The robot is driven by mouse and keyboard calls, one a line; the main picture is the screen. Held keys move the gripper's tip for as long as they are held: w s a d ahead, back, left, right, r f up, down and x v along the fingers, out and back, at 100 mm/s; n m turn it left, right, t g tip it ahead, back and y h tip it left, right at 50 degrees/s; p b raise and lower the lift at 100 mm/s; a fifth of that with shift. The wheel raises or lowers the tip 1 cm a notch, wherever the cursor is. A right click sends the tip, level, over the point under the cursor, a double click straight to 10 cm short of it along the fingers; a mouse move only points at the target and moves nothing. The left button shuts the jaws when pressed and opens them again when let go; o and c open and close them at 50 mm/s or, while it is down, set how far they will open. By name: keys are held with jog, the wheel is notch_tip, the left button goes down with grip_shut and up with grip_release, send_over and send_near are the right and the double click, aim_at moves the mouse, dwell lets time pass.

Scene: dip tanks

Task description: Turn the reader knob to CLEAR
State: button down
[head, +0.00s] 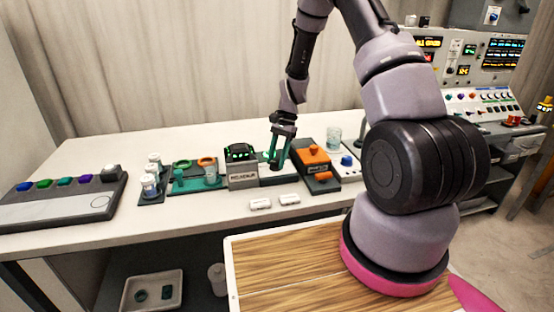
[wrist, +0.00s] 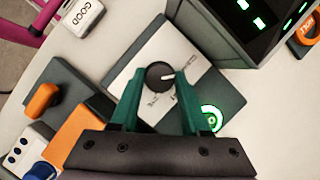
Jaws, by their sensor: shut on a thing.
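The reader knob (wrist: 160,75) is a small dark round knob with a white pointer mark, on a pale plate (wrist: 128,78) of a dark panel. In the wrist view its mark points to the right. Small labels stand around it, too small to read. My gripper (wrist: 161,78) has its green fingers on either side of the knob and is shut on it. In the head view my gripper (head: 274,163) reaches down to the panel, right of a grey box with a green-lit display (head: 241,153), and hides the knob. A lit green ring (wrist: 211,118) shows beside the right finger.
A dark unit with orange parts (head: 317,165) stands close on the right, then a blue-knobbed unit (head: 346,161). Cups and a green tray (head: 190,180) stand left.

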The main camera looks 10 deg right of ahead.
jog(key=shift+n, duration=0.6)
jog(key=shift+h, duration=0.3)
jog(key=shift+c, duration=1.9)
grip_release()
jog(key=v, duration=1)
jog(key=shift+w+d+r, duration=0.15)
jog(key=shift+w+r, duration=0.15)
